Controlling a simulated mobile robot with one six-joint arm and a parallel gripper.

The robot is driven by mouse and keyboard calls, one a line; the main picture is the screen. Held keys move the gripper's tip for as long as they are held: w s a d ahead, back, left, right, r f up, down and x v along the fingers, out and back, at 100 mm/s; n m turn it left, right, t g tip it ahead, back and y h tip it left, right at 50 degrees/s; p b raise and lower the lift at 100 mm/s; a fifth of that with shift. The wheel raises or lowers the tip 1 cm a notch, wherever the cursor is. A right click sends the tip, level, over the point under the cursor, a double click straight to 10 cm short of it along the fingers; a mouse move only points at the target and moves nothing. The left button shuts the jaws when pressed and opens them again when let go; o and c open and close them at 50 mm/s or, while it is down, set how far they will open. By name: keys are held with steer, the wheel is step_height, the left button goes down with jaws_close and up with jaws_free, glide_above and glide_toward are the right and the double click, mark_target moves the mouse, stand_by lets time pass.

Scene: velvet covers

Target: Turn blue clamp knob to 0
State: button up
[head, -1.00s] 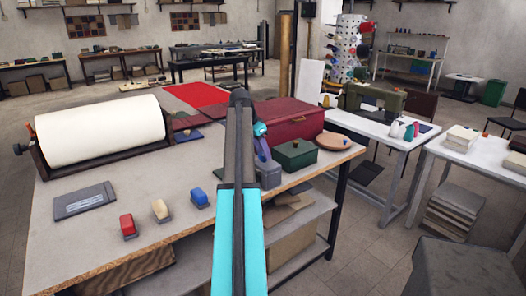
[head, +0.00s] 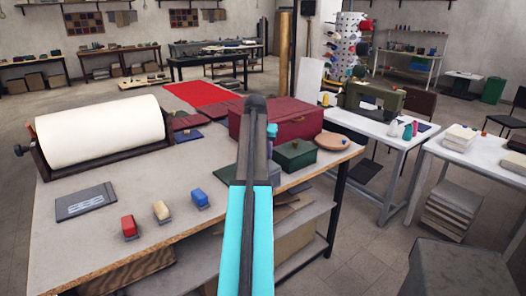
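A small blue clamp (head: 199,198) with a grey base stands near the front edge of the workbench (head: 120,205). A cream clamp (head: 161,211) and a red clamp (head: 129,227) stand in a row to its left. Any knob or its marking is too small to read. My arm rises in front of the bench, right of the blue clamp. My gripper is almost wholly hidden behind the arm. Only small teal and blue bits show beside the arm, and I cannot see its fingers. It appears apart from the blue clamp.
A large white roll (head: 100,132) lies at the back left of the bench, with a grey plate (head: 86,203) in front. A dark red case (head: 300,118), a green box (head: 295,155) and a round wooden board (head: 331,141) are on the right. The bench around the clamps is clear.

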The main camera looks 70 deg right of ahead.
steer(key=shift+s+a+f+n, duration=0.1)
steer(key=shift+s+n, duration=0.15)
steer(key=shift+n, duration=0.25)
steer(key=shift+t, duration=0.3)
steer(key=o, duration=1)
steer(key=shift+r, duration=0.25)
steer(key=shift+b+v, duration=1)
steer(key=shift+v, duration=5.75)
